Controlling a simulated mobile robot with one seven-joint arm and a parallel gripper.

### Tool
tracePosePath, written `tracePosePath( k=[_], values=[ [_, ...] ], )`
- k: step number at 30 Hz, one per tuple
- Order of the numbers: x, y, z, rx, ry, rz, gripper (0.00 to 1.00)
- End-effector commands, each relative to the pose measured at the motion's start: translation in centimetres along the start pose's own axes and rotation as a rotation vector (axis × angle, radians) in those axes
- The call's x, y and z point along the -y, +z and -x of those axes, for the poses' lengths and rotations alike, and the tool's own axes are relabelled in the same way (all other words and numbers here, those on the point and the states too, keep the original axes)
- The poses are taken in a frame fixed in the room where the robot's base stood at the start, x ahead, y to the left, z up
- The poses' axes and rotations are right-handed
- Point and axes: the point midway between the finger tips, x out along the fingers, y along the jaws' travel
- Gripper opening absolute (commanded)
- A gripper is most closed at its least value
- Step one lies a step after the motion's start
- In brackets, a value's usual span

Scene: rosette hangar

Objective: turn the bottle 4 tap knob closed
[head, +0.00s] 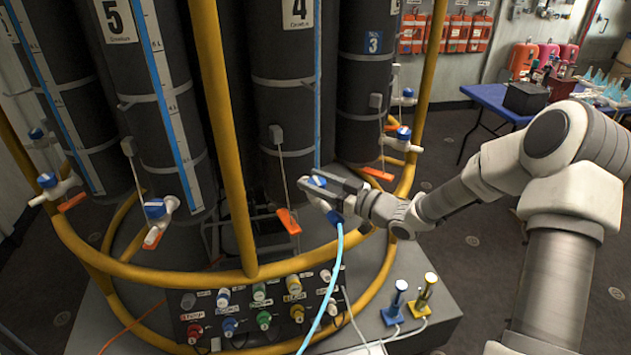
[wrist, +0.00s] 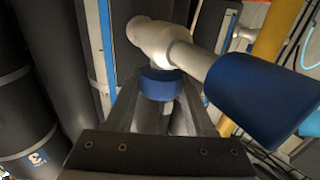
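Bottle 4 (head: 285,110) is the dark cylinder in the middle of the head view, with a white "4" label near its top. Its white tap (head: 312,197) is low in front of it. In the wrist view, the pale tap body (wrist: 165,42) runs across the top, and the blue knob (wrist: 160,84) sits between the fingertips. My gripper (wrist: 161,92) has one finger on each side of the knob, and both appear to touch it. In the head view, my gripper (head: 328,183) reaches the tap from the right and partly hides the knob.
A blue sleeve (wrist: 262,98) on the tap's outlet is close to the right finger. A light-blue hose (head: 333,270) hangs from the tap. A yellow rail (head: 235,150) surrounds the bottles. A panel of coloured connectors (head: 262,308) lies below. A blue table (head: 490,98) stands far right.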

Motion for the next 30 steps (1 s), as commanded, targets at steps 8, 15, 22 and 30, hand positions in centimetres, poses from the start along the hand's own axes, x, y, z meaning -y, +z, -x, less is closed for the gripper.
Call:
tracePosePath(
  k=[8,15,22,30],
  values=[
    [0.01,0.01,0.03,0.000,0.000,0.000,0.00],
    [0.05,0.14,0.03,0.001,0.015,0.000,0.00],
    [0.09,0.37,0.04,0.002,0.094,0.001,0.00],
    [0.13,0.60,0.02,0.002,0.270,0.003,0.00]
  ],
)
